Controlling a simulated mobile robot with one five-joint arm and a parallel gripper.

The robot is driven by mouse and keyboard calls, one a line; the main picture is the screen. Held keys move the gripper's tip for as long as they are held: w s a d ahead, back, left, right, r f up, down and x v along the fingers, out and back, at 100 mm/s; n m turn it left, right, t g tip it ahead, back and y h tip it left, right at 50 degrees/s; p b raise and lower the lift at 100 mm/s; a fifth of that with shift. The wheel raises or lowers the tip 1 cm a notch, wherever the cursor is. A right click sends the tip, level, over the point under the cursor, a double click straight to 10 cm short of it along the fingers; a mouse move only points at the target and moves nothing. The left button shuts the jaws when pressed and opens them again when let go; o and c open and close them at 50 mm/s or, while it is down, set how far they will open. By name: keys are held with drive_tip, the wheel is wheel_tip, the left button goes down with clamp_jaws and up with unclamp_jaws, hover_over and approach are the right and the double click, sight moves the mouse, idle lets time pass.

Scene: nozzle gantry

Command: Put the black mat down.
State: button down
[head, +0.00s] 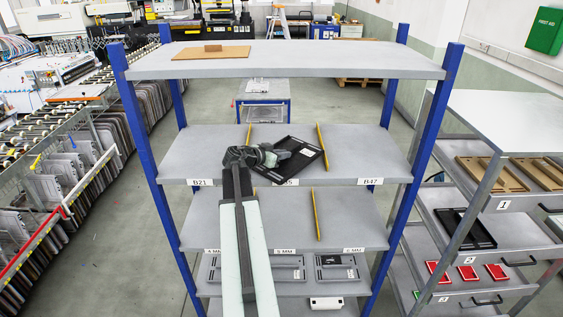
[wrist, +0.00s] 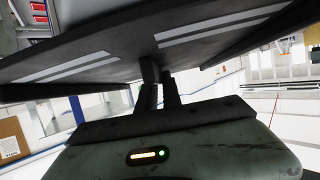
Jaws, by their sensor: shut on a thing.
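The black mat (head: 288,170) is a flat dark rectangle with a thin raised rim in the head view. It shows at the labelled shelf level, in the middle bay, turned at an angle to the shelf edge. My gripper (head: 268,157) is at its near left side and shut on it. In the wrist view my gripper's fingers (wrist: 157,92) meet the mat's dark underside (wrist: 140,50), which has pale strips and looks tilted. I cannot tell whether the mat touches the shelf board.
A brown board (head: 212,53) lies on the top shelf. A drawer cart (head: 480,140) stands right, holding another black item (head: 465,228).

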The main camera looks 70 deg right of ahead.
drive_tip(key=c, duration=1.5)
unclamp_jaws()
drive_tip(key=shift+w+a+f+y, duration=0.2)
drive_tip(key=shift+f+y, duration=0.1)
drive_tip(key=shift+f, duration=0.2)
drive_tip(key=shift+s, duration=0.1)
drive_tip(key=shift+a, duration=0.1)
wheel_tip(320, 180, up, 5)
drive_tip(key=p, duration=0.5)
hover_over(261, 173)
drive_tip(key=shift+f, duration=0.15)
drive_tip(key=shift+f, duration=0.1)
